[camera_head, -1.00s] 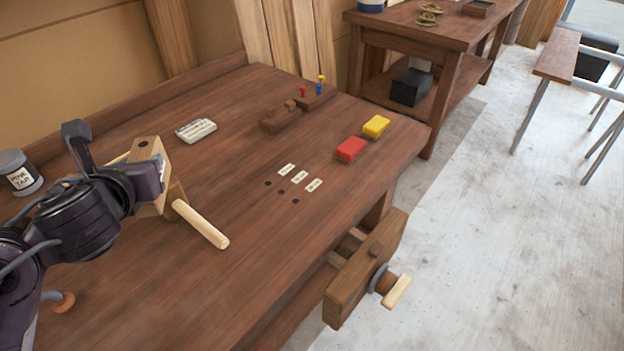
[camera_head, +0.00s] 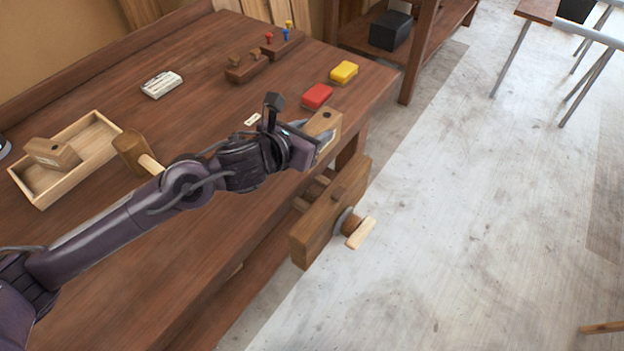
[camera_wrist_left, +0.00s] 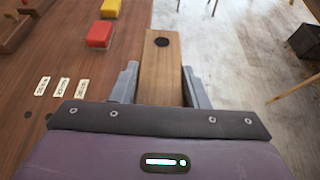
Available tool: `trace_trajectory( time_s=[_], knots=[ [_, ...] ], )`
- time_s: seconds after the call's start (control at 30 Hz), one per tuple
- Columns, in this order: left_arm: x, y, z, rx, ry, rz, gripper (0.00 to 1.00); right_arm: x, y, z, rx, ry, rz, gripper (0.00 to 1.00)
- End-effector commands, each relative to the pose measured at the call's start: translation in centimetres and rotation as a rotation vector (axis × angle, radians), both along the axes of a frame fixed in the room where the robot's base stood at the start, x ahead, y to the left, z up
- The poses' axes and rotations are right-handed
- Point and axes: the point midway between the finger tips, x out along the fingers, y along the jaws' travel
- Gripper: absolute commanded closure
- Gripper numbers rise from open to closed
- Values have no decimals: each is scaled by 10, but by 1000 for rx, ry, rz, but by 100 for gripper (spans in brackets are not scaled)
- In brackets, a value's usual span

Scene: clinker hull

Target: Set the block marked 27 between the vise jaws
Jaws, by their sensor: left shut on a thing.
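My left gripper (camera_head: 312,145) is shut on a wooden block (camera_head: 325,124) with a dark round hole in its top face. The block also shows in the left wrist view (camera_wrist_left: 160,75), between the two grey fingers. No number on it can be read. In the head view the gripper holds it over the bench's right edge, above the vise. The wooden vise (camera_head: 330,215) is fixed to that edge, its outer jaw standing away from the bench, with a round hub and a pale handle. The gap between the jaws is partly hidden by my arm. My right gripper is not in view.
Red (camera_head: 317,96) and yellow (camera_head: 344,72) blocks sit near the bench's far right corner. Floor right of the vise is clear.

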Motion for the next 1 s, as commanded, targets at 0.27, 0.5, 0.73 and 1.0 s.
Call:
trace_trajectory(
  time_s=[0.27,0.5,0.73,1.0],
  knots=[
    [0,0,-72,-1,3,3,96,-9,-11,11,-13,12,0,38],
    [1,0,-105,-2,-3,2,96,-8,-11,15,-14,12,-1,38],
    [0,0,-134,-1,1,3,96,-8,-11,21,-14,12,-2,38],
    [0,0,-146,-3,-4,1,96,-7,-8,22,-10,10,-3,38]
  ],
)
